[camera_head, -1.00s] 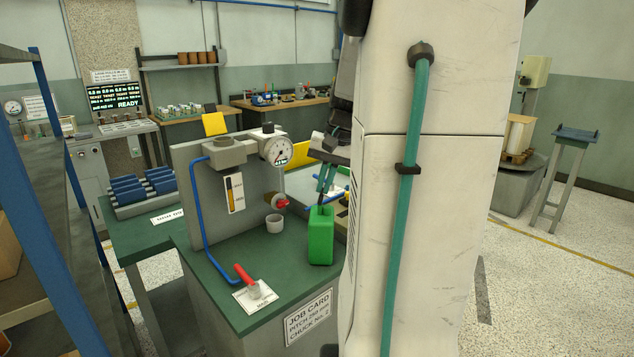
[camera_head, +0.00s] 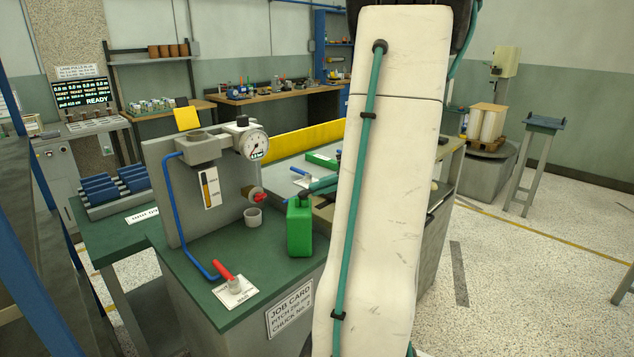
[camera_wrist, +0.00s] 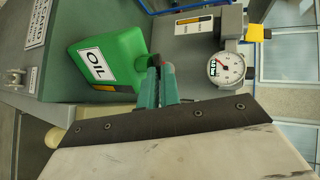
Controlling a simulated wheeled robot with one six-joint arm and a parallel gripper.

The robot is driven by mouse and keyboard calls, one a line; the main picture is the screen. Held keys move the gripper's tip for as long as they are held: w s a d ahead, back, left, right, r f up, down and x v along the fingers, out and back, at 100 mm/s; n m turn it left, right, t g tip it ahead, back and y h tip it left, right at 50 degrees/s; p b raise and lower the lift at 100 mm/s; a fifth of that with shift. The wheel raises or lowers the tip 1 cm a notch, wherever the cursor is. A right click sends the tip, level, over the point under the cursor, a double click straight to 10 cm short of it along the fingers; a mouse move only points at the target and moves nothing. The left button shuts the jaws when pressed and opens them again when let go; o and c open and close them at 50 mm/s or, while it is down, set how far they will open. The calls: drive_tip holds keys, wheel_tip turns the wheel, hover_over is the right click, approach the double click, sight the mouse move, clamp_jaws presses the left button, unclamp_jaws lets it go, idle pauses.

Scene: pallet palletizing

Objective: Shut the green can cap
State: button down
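The green oil can (camera_head: 300,232) stands upright on the green bench top; its white OIL label faces the camera in the wrist view (camera_wrist: 112,50). In the head view its dark cap (camera_head: 304,197) shows at the top, but its exact position is too small to make out. My gripper (camera_wrist: 156,66) is at the can's top end, its two teal fingers close together with a dark piece at their tips. I cannot tell whether they touch or hold the cap. In the head view a teal finger (camera_head: 322,185) reaches the can's top from the right, and my arm hides the rest.
A grey panel with a pressure gauge (camera_head: 254,145) and a red-handled valve (camera_head: 258,196) rises behind the can. A blue rack post is at far left.

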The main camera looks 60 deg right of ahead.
drive_tip(key=shift+s+d+f+t+y, duration=0.1)
drive_tip(key=shift+s+f+t+y, duration=0.05)
drive_tip(key=shift+f+t+y, duration=0.6)
drive_tip(key=shift+s+d+f+t+y, duration=0.15)
drive_tip(key=shift+f+t+y, duration=0.25)
drive_tip(key=shift+t, duration=0.55)
drive_tip(key=shift+a, duration=0.1)
drive_tip(key=c, duration=1.6)
unclamp_jaws()
drive_tip(key=v, duration=0.7)
drive_tip(key=shift+s+d, duration=0.2)
drive_tip(key=shift+s, duration=0.15)
